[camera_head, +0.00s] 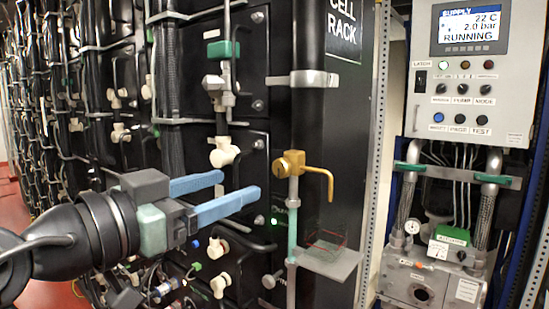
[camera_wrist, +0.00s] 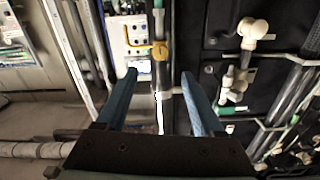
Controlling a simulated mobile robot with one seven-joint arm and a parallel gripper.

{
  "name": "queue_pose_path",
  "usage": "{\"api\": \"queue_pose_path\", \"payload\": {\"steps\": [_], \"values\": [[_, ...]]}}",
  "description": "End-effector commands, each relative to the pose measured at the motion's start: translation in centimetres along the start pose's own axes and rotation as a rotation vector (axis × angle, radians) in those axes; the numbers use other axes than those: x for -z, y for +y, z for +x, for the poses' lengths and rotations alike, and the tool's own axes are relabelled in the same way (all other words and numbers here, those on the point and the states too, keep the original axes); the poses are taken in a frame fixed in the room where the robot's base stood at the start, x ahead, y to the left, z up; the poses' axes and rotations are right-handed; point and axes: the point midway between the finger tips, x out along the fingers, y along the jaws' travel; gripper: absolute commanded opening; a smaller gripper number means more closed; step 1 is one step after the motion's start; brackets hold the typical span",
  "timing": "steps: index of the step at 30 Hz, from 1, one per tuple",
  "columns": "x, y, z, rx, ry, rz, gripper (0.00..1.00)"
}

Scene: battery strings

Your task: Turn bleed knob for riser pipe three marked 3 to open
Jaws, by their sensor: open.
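A brass-yellow valve (camera_head: 290,164) with a bent spout sits on a vertical pipe at the front of the cell rack. Its round end also shows in the wrist view (camera_wrist: 160,51), just beyond and between my fingertips. I cannot read a 3 on it. My gripper (camera_head: 238,184) has two blue fingers spread apart, pointing right toward the pipe, just left of and slightly below the valve. In the wrist view my gripper (camera_wrist: 159,74) is open, with nothing between the fingers.
White pipe fittings (camera_head: 224,152) and black hoses crowd the rack behind my fingers. A small grey shelf (camera_head: 328,262) juts out below the spout. A control box (camera_head: 475,75) reading RUNNING hangs at right, above a pump unit (camera_head: 432,280). Red floor shows at lower left.

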Motion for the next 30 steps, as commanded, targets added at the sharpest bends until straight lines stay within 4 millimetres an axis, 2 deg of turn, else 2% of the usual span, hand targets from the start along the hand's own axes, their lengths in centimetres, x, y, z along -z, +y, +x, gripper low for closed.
{"api": "queue_pose_path", "payload": {"steps": [9,15,21,28,29,30], "values": [[0.3,0.1,6.8,-0.003,-0.002,-0.005,0.69],[0.2,0.0,9.7,0.0,-0.001,-0.002,0.69],[0.1,0.0,10.8,0.001,0.0,-0.001,0.69],[0.0,0.0,10.8,0.002,0.0,0.0,0.69],[0.0,0.0,10.8,0.002,0.0,0.0,0.67],[0.0,0.0,10.8,0.002,0.0,0.0,0.6]]}}
